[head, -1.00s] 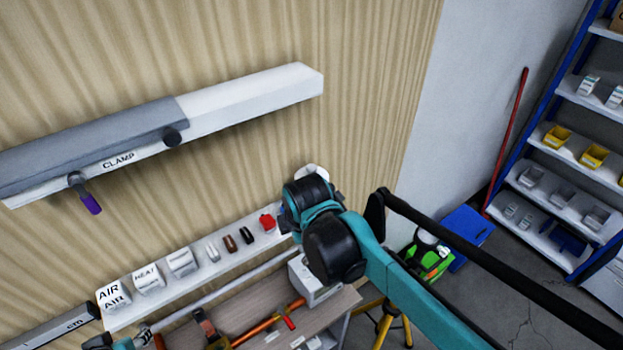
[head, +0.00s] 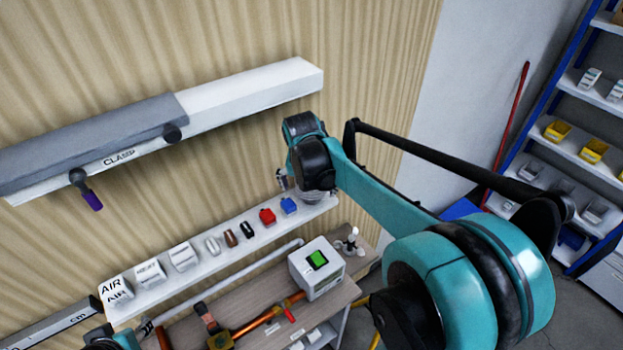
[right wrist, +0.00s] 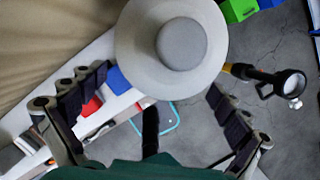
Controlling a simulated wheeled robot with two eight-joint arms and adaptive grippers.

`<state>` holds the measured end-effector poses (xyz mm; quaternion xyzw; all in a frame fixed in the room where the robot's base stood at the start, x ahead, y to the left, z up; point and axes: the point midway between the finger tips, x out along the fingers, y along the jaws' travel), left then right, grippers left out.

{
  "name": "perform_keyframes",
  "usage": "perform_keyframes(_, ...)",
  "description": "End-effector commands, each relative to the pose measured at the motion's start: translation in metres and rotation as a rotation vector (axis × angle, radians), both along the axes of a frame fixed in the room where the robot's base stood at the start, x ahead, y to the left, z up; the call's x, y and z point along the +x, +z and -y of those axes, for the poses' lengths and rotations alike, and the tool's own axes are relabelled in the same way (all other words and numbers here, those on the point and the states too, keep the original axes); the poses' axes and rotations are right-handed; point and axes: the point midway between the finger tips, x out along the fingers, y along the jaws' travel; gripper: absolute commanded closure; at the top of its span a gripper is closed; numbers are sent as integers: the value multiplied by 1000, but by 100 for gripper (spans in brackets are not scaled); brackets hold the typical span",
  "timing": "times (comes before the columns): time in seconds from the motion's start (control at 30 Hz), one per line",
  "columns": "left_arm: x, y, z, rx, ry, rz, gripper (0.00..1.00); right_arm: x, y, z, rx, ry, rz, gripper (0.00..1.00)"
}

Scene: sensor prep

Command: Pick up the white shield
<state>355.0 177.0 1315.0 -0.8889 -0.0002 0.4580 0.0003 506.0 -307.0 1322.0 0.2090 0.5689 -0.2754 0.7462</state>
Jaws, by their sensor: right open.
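The white shield (right wrist: 135,45) is a pale round disc with a grey round knob in the middle. It sits at the top centre of the right wrist view, beyond and between the fingertips. My right gripper (right wrist: 160,83) is open, with its dark finger pads spread apart on both sides and nothing between them. In the head view my right gripper (head: 282,180) shows only in part, above the right end of the wall shelf. My arm hides the shield there. A teal and black part of mine shows at the bottom left; my left gripper cannot be made out.
The wall shelf (head: 205,268) holds a row of small items, with a red block (head: 267,216) and a blue block (head: 289,205) near the gripper. A white box with a green screen (head: 316,268) stands on the bench below. A long clamp rail (head: 245,97) juts from the wall above.

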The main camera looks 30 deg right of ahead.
Motion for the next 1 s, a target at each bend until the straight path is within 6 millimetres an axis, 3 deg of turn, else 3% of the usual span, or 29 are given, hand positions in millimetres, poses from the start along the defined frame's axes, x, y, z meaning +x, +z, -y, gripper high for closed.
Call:
perform_keyframes(0.37,0,9,0,0,0,0,60,40,1,34,1,-3,1,0)
perform_keyframes(0.5,0,10,0,0,0,0,60,40,-11,34,1,-1,1,0)
perform_keyframes(0.7,0,10,0,0,0,0,60,40,-12,34,1,-1,1,0)
perform_keyframes(0.77,0,10,0,0,0,0,60,40,-12,34,1,-1,1,13)
perform_keyframes(0.9,0,10,0,0,0,0,60,40,-12,34,1,-1,1,50)
perform_keyframes(1.0,0,10,0,0,0,0,60,40,-12,34,0,-1,2,54)
